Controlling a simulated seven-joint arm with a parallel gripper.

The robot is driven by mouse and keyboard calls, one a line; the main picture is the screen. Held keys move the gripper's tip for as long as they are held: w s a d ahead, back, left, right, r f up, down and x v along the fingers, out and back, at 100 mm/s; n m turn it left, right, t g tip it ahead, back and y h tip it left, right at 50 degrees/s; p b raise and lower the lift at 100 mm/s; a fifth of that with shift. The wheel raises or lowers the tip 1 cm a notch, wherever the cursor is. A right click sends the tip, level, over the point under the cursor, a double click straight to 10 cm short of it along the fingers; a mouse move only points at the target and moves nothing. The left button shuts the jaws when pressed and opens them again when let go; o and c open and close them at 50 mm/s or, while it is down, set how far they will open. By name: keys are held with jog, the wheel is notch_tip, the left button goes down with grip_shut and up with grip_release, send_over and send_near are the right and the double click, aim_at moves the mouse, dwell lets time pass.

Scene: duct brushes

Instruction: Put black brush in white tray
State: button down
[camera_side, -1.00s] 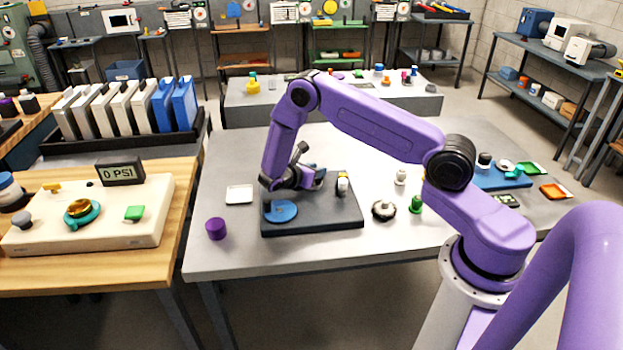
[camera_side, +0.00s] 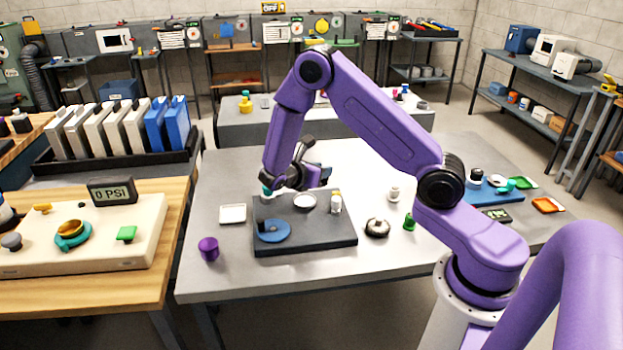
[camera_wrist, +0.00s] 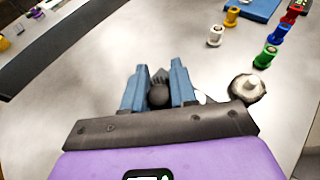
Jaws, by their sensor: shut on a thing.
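The white tray (camera_side: 232,213) lies flat on the grey table, left of the dark mat (camera_side: 310,242) in the side view, and looks empty. My gripper (camera_wrist: 155,82) has its blue fingers closed around a dark rounded thing, the black brush (camera_wrist: 158,96), in the wrist view. In the side view my gripper (camera_side: 270,188) is over the mat's back left part, to the right of the tray. The brush cannot be made out clearly there.
On the mat are a blue disc (camera_side: 273,231), a white round piece (camera_side: 305,202) and a white-and-yellow bottle (camera_side: 336,203). A purple cup (camera_side: 208,249) stands in front of the tray. A round metal piece (camera_side: 377,228) and a green piece (camera_side: 409,222) stand right of the mat.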

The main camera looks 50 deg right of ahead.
jog(key=s+a+r, duration=0.3)
jog(key=s+r, duration=0.1)
jog(key=s, duration=0.4)
jog(key=n+t+y, duration=0.4)
jog(key=n+t, duration=0.5)
jog(key=t, duration=0.1)
send_over(233, 211)
jog(key=s, duration=0.1)
notch_tip(233, 211, down, 12)
jog(key=shift+s+f, duration=0.1)
jog(key=shift+f, duration=0.1)
jog(key=shift+w+f, duration=0.45)
jog(key=shift+f, duration=1.65)
jog(key=shift+f, duration=0.1)
jog(key=c, duration=0.9)
grip_release()
